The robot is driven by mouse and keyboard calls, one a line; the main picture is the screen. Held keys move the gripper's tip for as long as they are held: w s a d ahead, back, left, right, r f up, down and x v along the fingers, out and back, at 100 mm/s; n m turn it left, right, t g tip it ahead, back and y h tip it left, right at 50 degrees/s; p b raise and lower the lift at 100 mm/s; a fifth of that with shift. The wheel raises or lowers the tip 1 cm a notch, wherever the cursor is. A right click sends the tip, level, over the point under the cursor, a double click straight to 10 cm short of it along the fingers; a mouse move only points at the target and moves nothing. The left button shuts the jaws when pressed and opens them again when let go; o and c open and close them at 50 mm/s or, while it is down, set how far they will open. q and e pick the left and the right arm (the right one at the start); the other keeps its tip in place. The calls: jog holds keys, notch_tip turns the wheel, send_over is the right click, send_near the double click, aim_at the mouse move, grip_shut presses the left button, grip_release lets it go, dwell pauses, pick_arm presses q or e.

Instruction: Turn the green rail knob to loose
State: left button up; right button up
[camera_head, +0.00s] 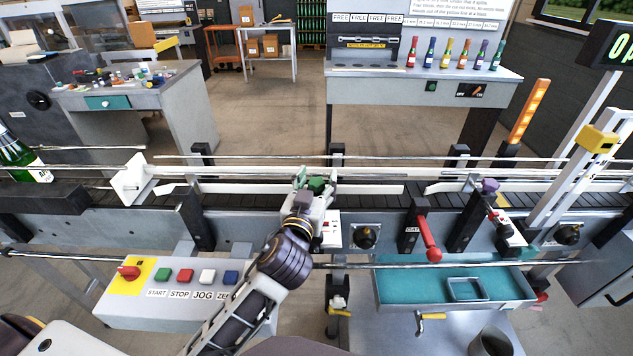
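The green rail knob (316,184) is a small green piece at the conveyor's near side, in the middle of the head view. My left gripper (311,194) is right at it, reaching up from the bottom of the picture. Its light-coloured fingers are close around or beside the knob and partly hide it. I cannot tell whether they touch it or how far they are closed. The knob's turn position cannot be read. My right gripper is not in view.
The conveyor (370,200) with its metal guide rails runs across the view. A red-handled lever (430,240) and a purple knob (490,185) stand to the right. A button panel (190,290) is lower left. A teal-lined tray (410,285) is lower right. A green bottle (15,155) is far left.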

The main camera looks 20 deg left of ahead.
aim_at(316, 181)
pick_arm(q)
jog(key=shift+r, duration=0.1)
jog(key=shift+r, duration=4.9)
